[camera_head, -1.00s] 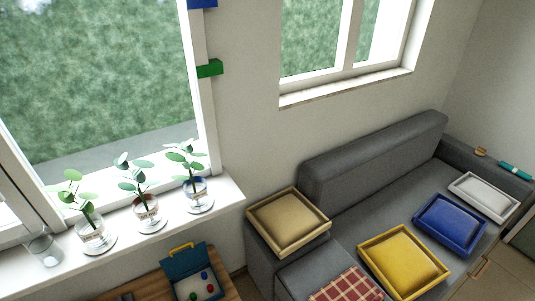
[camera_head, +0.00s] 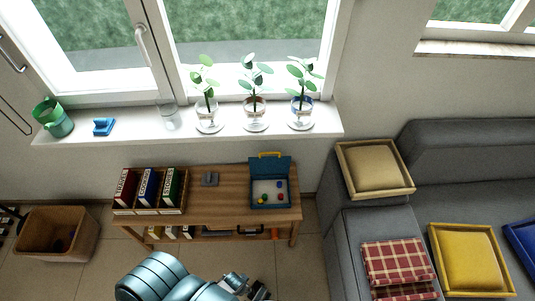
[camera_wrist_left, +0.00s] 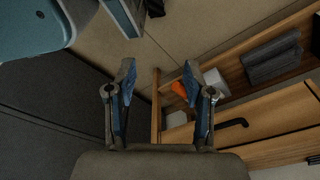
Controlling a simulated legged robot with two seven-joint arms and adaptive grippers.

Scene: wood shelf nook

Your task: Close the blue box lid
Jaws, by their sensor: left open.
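The blue box (camera_head: 253,196) stands on the wooden table with its lid (camera_head: 270,167) raised at the back and a yellow handle on the lid's top edge. Several small coloured balls lie on its pale inside. My left gripper (camera_head: 258,290) is at the bottom of the head view, in front of the table and well apart from the box. In the left wrist view, the left gripper (camera_wrist_left: 158,80) has its two fingers spread with nothing between them. The box does not clearly show in that view. My right gripper is not in view.
The wooden table (camera_head: 228,190) also carries a rack of binders (camera_head: 150,190) and a small grey object (camera_head: 210,179). Its lower shelf holds several items, one orange (camera_wrist_left: 179,89). A grey sofa (camera_head: 350,240) stands to the right.

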